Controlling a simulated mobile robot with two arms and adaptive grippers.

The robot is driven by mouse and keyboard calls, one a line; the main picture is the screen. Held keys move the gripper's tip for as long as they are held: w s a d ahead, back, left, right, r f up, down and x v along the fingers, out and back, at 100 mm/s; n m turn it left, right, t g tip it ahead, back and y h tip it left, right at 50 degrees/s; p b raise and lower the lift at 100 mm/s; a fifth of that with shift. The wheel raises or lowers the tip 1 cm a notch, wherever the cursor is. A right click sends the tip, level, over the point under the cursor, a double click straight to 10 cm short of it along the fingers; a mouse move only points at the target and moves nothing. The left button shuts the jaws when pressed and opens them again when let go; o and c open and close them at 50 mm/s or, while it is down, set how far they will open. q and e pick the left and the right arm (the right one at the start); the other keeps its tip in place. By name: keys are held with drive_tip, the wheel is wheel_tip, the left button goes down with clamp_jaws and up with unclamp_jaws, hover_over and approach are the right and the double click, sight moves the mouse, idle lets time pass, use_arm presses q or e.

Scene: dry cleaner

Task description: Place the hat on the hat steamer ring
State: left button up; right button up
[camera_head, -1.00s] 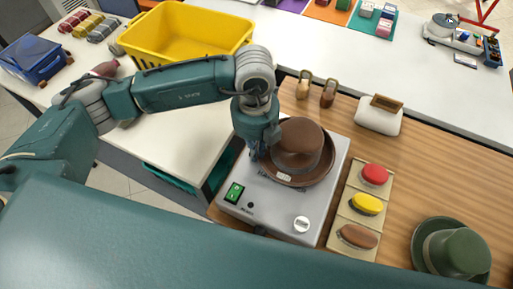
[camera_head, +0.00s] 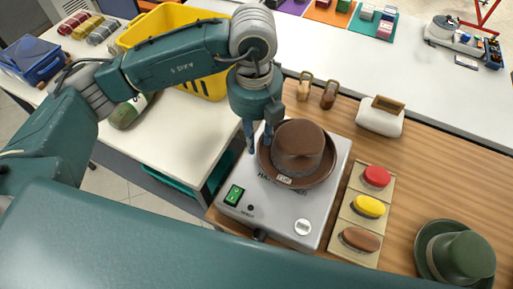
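A brown hat (camera_head: 303,144) sits crown up on the grey hat steamer (camera_head: 325,205), with its brim spread over the steamer's top. The steamer's ring is hidden under the hat. A small tag shows on the front of the hat's brim. My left gripper (camera_head: 260,143) points down at the hat's left side. Its two fingers are apart with nothing visibly held between them. The right finger is close to the left brim; I cannot tell whether it touches. A green hat (camera_head: 459,256) lies on the wooden counter at the lower right. My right gripper is not in view.
A tray (camera_head: 347,215) with red, yellow and brown brushes lies right of the steamer. Two small wooden items (camera_head: 328,96) and a white block with a wooden handle (camera_head: 380,118) stand behind. A yellow basket (camera_head: 213,88) is behind my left arm.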

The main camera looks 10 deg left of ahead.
use_arm(q)
wheel_tip(320, 180, up, 5)
drive_tip(key=shift+a+r+b, duration=0.1)
drive_tip(key=shift+b, duration=0.2)
idle(0.4)
